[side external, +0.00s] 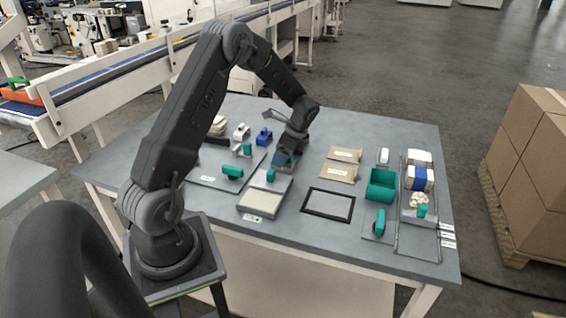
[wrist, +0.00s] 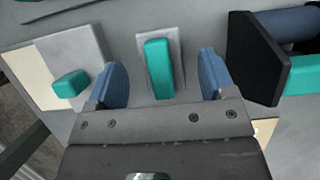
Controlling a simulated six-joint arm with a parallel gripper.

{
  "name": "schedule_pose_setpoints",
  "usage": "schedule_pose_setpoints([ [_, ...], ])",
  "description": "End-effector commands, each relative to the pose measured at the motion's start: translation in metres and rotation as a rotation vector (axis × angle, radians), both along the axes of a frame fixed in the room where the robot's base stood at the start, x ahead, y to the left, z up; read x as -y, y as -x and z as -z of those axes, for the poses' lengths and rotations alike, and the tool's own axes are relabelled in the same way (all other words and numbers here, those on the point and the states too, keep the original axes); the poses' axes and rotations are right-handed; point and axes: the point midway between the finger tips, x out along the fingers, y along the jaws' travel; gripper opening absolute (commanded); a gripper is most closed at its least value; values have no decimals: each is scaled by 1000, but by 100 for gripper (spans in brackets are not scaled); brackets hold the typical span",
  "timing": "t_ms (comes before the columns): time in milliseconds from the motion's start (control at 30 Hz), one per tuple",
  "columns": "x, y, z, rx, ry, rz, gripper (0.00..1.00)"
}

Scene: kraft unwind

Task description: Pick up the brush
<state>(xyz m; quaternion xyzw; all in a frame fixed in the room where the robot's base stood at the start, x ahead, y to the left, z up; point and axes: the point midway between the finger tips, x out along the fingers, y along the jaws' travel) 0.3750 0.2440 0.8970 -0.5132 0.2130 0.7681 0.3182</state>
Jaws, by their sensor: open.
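My gripper (side external: 284,161) is low over the middle of the grey table. In the wrist view its two blue fingers stand apart, and the gripper (wrist: 161,72) is open. A teal handle on a light grey base, which looks like the brush (wrist: 158,68), lies between the fingers, with a visible gap on each side. No bristles can be made out. In the side view my gripper hides this piece.
A beige and grey block (side external: 257,202) with a teal knob is close to my gripper; it also shows in the wrist view (wrist: 35,75). A black plate (wrist: 252,58) with a blue cylinder is at right there. Envelopes (side external: 339,172) and a black frame (side external: 328,204) lie to the right.

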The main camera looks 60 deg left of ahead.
Motion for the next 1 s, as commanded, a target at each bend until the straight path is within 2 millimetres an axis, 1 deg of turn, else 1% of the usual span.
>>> schedule_pose_setpoints([
  [33, -1, 1, 9, -4, 2, -1, 77],
  [200, -7, 6, 25, 1, 0, -1, 77],
  [467, -7, 6, 26, 2, 0, -1, 77],
  [1000, -7, 6, 26, 2, -1, 0, 26],
])
